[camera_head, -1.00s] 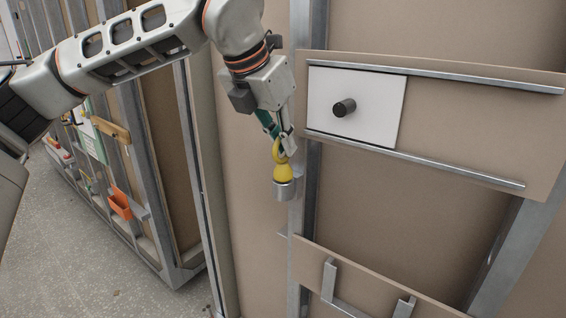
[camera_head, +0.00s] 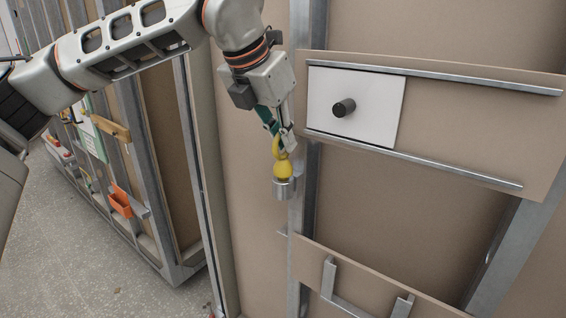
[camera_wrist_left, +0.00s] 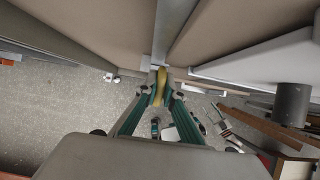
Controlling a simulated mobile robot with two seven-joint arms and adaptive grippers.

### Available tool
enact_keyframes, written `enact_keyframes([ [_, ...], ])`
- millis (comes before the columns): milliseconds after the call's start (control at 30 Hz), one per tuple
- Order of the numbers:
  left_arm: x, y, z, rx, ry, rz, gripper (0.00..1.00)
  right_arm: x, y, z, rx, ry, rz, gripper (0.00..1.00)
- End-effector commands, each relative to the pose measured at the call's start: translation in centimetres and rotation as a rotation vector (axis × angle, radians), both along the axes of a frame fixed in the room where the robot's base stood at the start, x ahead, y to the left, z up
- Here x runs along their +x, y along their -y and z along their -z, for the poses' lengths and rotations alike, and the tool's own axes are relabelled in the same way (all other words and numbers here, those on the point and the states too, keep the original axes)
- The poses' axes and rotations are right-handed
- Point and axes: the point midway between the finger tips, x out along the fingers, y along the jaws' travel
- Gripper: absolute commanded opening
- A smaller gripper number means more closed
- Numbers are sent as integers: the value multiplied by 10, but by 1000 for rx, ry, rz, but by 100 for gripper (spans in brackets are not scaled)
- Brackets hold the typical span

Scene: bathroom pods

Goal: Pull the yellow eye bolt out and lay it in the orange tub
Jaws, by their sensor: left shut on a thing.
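The yellow eye bolt (camera_head: 283,168) stands upright at a grey metal cup-like holder (camera_head: 284,189) on the upright metal post. Its lower end is hidden in or behind the holder's rim. My left gripper (camera_head: 284,144) comes down from above and is shut on the bolt's ring. In the left wrist view the yellow eye bolt (camera_wrist_left: 161,86) sits between the two fingertips of the left gripper (camera_wrist_left: 161,95). The orange tub (camera_head: 121,201) hangs on a rail of the frame at the left, well apart from the gripper. My right gripper is not in view.
A white panel (camera_head: 376,108) with a dark knob (camera_head: 344,108) sits between metal rails right of the gripper. A board with metal brackets (camera_head: 329,280) is below right. A wooden bar (camera_head: 110,128) is above the tub. Grey floor (camera_head: 95,265) lies open at lower left.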

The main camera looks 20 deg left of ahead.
Motion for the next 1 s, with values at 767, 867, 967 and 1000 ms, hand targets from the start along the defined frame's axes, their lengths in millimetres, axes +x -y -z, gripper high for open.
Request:
enact_keyframes([
  [767,0,0,-28,-1,2,0,0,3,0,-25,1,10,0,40],
  [867,0,0,-32,-1,2,0,0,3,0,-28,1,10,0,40],
  [967,0,0,-34,0,1,0,0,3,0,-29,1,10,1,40],
  [1000,0,0,-34,0,1,0,0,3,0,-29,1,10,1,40],
])
